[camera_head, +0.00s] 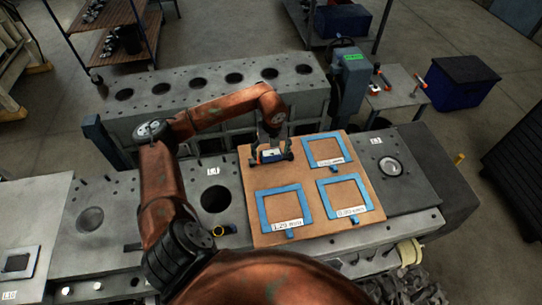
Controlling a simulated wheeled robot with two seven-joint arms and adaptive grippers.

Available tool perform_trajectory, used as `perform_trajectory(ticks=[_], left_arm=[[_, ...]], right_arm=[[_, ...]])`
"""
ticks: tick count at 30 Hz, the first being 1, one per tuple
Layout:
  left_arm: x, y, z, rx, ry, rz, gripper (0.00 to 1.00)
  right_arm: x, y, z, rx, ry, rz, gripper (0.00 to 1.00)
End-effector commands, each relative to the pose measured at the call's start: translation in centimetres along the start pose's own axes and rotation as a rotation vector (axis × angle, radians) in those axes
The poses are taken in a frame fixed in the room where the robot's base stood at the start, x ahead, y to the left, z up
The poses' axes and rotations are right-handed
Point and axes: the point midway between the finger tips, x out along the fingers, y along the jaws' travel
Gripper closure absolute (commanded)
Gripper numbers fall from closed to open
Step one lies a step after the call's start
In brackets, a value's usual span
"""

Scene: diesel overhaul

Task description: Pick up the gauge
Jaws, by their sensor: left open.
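My left gripper (271,157) points down over the far left corner of a brown board (310,175). Its dark fingers look spread apart. A small blue piece with a pale patch (271,153) shows between or just under the fingers; it may be the gauge, but it is too small and too covered to be sure. I cannot tell whether the fingers touch it. A round pale dial-like disc (390,167) sits in the grey block to the right of the board. My right gripper is out of view.
Three blue square frames with white labels lie on the board: far right (326,152), near left (284,208) and near right (344,194). A small yellow ring (218,231) lies by a dark bore (215,199). Behind stands a grey block with several holes (215,85).

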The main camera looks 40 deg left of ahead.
Motion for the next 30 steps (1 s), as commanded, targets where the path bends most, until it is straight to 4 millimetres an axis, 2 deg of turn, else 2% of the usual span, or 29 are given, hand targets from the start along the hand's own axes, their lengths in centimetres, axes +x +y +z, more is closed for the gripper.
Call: perform_trajectory(ticks=[3, 7, 18, 26, 30], left_arm=[[0.2, 0.0, 0.0, 0.0, -0.001, -0.001, 0.22], [0.2, 0.0, 0.0, 0.0, -0.001, -0.001, 0.23], [0.2, 0.0, 0.0, 0.0, -0.001, -0.001, 0.49], [0.2, 0.0, 0.0, 0.0, -0.001, -0.001, 0.67], [0.1, -0.1, 0.1, 0.0, -0.001, -0.002, 0.67]], right_arm=[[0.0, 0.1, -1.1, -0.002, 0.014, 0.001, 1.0], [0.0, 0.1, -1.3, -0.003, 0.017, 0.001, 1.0], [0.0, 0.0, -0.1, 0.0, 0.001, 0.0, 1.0], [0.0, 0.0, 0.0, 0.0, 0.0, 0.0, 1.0], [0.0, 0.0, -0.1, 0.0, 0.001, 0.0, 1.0]])
